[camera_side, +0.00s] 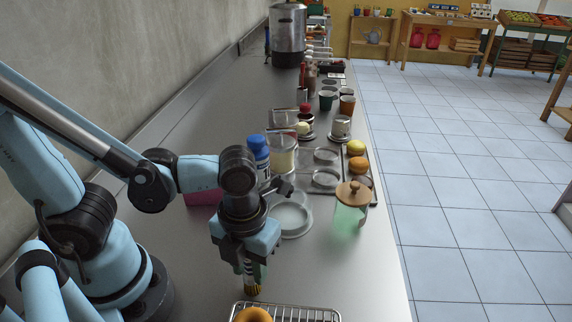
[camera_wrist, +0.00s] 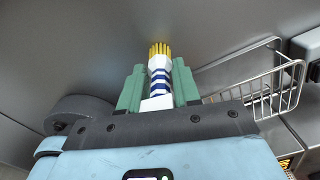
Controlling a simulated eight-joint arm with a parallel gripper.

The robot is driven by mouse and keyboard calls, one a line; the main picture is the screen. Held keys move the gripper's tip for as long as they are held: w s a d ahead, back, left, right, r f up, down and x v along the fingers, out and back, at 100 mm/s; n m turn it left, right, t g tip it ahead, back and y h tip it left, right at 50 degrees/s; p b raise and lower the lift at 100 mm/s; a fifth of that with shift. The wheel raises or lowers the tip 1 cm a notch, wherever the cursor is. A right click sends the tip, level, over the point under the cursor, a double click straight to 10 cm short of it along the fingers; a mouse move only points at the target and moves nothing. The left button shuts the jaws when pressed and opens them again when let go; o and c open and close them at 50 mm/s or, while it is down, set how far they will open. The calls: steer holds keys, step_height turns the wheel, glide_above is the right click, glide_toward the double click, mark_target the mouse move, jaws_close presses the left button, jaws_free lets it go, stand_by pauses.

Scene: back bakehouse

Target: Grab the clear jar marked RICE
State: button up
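My gripper (camera_side: 251,262) points down over the near counter. Its green fingers, seen in the wrist view (camera_wrist: 158,88), are shut on a brush-like thing (camera_wrist: 159,70) with blue and white stripes and a yellow tip. The brush-like thing also shows below my gripper in the side view (camera_side: 251,283). No RICE marking is readable. A greenish see-through jar with a round wooden lid (camera_side: 352,212) stands right of and beyond my gripper. A clear container with pale yellow contents (camera_side: 284,158) stands farther back, beside a blue-capped bottle (camera_side: 258,150).
A wire rack (camera_side: 310,314) with an orange-brown round item (camera_side: 253,315) lies at the counter's near edge. Clear dishes (camera_side: 291,216) stand close beyond my gripper. Cups, cakes and a steel pot (camera_side: 288,35) line the counter farther back. The counter's right edge drops to tiled floor.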

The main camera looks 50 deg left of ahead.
steer(key=c, duration=0.4)
steer(key=shift+c, duration=0.2)
steer(key=shift+r, duration=0.15)
